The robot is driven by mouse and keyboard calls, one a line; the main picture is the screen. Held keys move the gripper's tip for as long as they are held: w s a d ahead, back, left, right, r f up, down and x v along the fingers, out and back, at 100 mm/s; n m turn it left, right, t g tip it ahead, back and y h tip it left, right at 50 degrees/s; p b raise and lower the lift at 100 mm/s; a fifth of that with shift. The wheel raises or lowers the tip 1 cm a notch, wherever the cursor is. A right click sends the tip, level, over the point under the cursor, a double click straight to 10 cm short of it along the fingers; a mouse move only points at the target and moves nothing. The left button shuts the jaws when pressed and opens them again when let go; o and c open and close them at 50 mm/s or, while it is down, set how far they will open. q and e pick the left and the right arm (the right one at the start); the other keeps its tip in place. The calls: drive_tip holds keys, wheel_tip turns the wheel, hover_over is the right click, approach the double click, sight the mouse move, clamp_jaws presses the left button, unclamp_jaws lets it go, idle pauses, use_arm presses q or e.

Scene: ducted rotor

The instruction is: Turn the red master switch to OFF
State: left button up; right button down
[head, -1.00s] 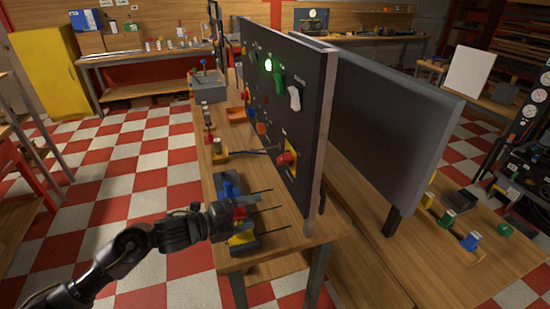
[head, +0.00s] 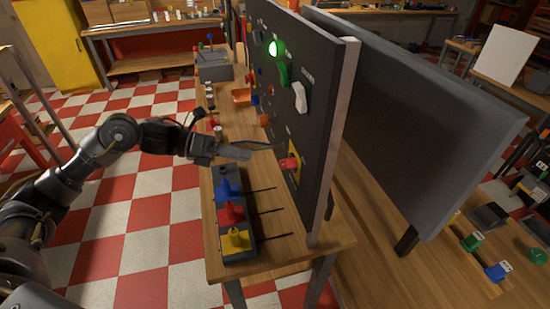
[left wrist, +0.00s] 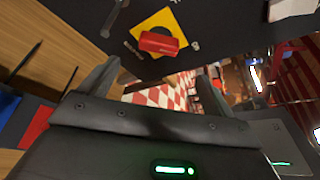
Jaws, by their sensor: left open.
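The red master switch (head: 289,162) is a red knob on a yellow plate (head: 295,151), low on the upright dark panel (head: 322,110). In the left wrist view the red handle (left wrist: 160,43) lies across the yellow plate (left wrist: 172,17), just beyond the fingers. My left gripper (head: 246,152) is in front of the panel, a short way left of the switch and apart from it. Its two fingers are spread, with nothing between them in the left wrist view (left wrist: 160,85). My right gripper is not in view.
A box with blue, red and yellow levers (head: 233,213) and thin rods stands on the bench below my left gripper. Above the switch the panel carries a white rocker (head: 300,97), a green handle (head: 283,73) and a lit green lamp (head: 273,48). An orange tray (head: 241,96) lies farther back.

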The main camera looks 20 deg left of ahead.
sight(281, 164)
use_arm(q)
drive_tip(key=p+x, duration=0.3)
drive_tip(key=x, duration=0.5)
drive_tip(key=shift+w+d, duration=0.15)
drive_tip(key=shift+d, duration=0.1)
drive_tip(key=shift+w+d+f, duration=0.1)
drive_tip(key=shift+d+f, duration=0.05)
drive_tip(key=shift+d, duration=0.05)
drive_tip(key=shift+d+f, duration=0.1)
drive_tip(key=shift+d, duration=0.05)
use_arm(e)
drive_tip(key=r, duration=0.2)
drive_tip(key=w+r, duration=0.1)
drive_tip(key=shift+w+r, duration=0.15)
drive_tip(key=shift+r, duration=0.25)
use_arm(q)
drive_tip(key=c, duration=1)
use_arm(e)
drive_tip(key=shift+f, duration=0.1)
